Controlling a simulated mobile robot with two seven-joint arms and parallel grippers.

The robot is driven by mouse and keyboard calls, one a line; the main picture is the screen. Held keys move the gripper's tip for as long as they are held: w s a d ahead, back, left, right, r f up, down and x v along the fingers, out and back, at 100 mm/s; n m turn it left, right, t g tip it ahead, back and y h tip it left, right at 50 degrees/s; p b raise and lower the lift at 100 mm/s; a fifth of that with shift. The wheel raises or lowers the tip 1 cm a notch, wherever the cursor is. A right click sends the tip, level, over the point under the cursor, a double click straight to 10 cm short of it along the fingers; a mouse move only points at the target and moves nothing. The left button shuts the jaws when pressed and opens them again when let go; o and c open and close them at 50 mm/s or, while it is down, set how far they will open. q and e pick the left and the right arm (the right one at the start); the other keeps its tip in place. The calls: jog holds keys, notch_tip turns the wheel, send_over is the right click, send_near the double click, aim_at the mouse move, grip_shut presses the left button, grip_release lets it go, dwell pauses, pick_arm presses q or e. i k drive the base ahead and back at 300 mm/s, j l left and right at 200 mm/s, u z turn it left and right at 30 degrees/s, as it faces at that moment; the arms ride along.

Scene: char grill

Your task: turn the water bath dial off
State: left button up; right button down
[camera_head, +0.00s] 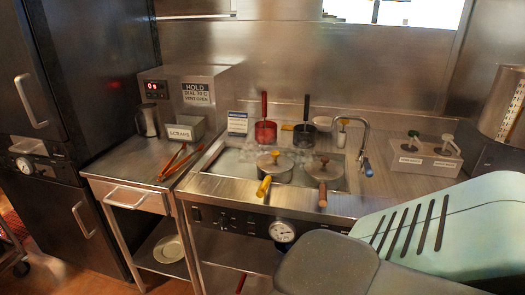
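Neither of my grippers shows in the head view. A grey rounded part and a pale green slotted part, apparently mine, fill the lower right and hide the panel's right end.
A faucet (362,140) and a two-lidded container (425,155) stand right of the basin. A dark cabinet (65,90) is far left.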

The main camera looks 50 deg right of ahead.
aim_at(224, 222)
jog(key=z, duration=1.6)
